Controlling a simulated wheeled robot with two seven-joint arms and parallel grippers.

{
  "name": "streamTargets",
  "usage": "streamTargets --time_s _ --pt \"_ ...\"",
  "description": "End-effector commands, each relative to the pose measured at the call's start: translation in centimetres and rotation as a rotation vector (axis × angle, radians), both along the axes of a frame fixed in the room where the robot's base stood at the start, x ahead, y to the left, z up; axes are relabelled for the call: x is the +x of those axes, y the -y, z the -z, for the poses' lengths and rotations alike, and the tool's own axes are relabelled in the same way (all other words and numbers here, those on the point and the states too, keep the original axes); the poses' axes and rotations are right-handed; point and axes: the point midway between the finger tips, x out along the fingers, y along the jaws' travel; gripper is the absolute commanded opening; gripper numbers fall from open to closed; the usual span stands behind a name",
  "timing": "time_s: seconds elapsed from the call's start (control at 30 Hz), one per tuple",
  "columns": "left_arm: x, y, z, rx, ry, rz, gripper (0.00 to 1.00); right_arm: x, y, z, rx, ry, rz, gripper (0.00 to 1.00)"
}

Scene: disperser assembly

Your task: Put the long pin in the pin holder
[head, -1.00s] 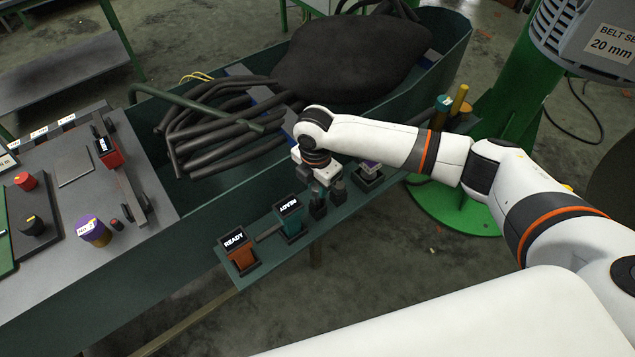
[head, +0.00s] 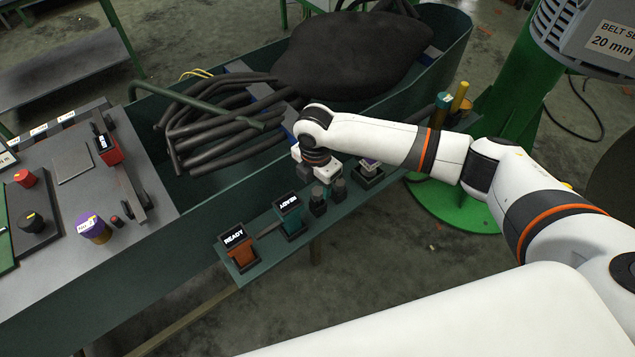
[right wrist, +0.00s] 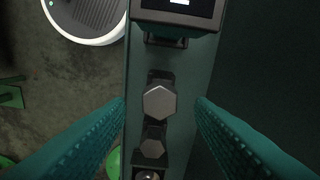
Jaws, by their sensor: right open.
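Two dark pins with hexagonal heads stand upright in dark square sockets on the narrow green shelf (head: 268,246). The nearer is the left one (head: 318,201), and the other stands just right of it (head: 339,190). In the right wrist view a larger hexagonal head (right wrist: 159,103) and a smaller one (right wrist: 152,149) show from above; their lengths cannot be told. My right gripper (right wrist: 160,110) is open and empty above them, its teal fingers apart on both sides. I cannot tell which socket is the pin holder. My left gripper is out of view.
A teal cylinder (head: 443,103) and a yellow one (head: 460,97) stand at right. The green trough (head: 225,205) with dark hoses runs behind the shelf.

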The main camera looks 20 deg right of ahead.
Motion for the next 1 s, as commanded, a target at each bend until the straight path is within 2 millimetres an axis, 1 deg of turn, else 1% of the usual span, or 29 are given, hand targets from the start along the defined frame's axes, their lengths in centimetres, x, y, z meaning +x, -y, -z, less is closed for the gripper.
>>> streamTargets --time_s 0.03,0.07,0.17,0.4,0.5,0.6,0.7,1.0 --pt "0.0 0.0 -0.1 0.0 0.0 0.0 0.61 0.1 0.0 -0.9 0.0 0.003 -0.001 0.49" --pt "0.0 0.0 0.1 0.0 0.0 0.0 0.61 0.1 -0.1 -1.2 0.003 0.003 -0.002 0.49" --pt "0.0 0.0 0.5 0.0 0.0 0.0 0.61 0.1 -0.1 -3.2 0.001 0.006 -0.001 0.49" --pt "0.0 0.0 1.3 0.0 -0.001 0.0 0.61 0.0 -0.3 -8.6 0.001 0.005 -0.001 0.49" --pt "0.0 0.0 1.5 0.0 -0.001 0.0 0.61 -0.1 -0.4 -10.3 0.002 0.004 -0.001 0.49" --pt "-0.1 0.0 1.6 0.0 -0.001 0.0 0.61 -0.1 -0.4 -11.5 0.002 0.001 0.0 0.49" --pt "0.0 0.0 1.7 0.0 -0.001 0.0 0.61 -0.1 -0.4 -12.3 0.001 0.002 0.0 0.49" --pt "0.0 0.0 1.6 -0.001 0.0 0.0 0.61 -0.2 -0.4 -12.6 0.001 0.0 0.0 0.49"
